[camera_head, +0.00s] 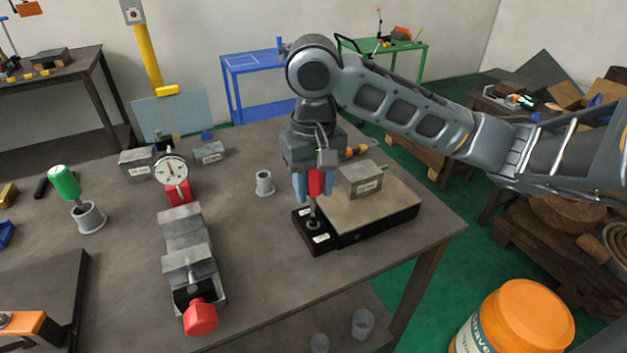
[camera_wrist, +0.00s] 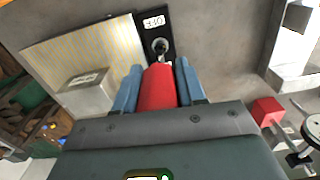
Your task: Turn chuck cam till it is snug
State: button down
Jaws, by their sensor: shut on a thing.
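The chuck (camera_head: 372,226) is a low block with a tan ribbed top and black sides, at the table's right. A black end piece with white labels holds the round cam socket (camera_head: 313,225); the wrist view shows the socket (camera_wrist: 160,46) beside a label reading OFF. My gripper (camera_head: 314,185) points down above it, its blue fingers shut on a red-handled key (camera_wrist: 159,88). The key's metal shank (camera_head: 312,208) reaches down to the socket; how deep it sits is hidden. The key looks about upright.
A grey block (camera_head: 362,180) stands on the chuck's top, close to my gripper. A vise with a red knob (camera_head: 200,318), a dial gauge (camera_head: 171,171), a grey cup (camera_head: 264,183) and a green-handled tool (camera_head: 65,182) stand to the left. Bare table lies between vise and chuck.

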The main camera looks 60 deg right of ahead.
dwell(0.4)
jog(key=shift+r+m+p, duration=0.1)
jog(key=shift+m+p, duration=0.6)
jog(key=shift+p, duration=0.05)
jog(key=shift+m+p, duration=1.5)
jog(key=shift+p, duration=0.1)
jog(key=shift+m, duration=1.2)
jog(key=shift+m, duration=1.8)
jog(key=shift+n, duration=0.4)
jog(key=shift+r, duration=0.7)
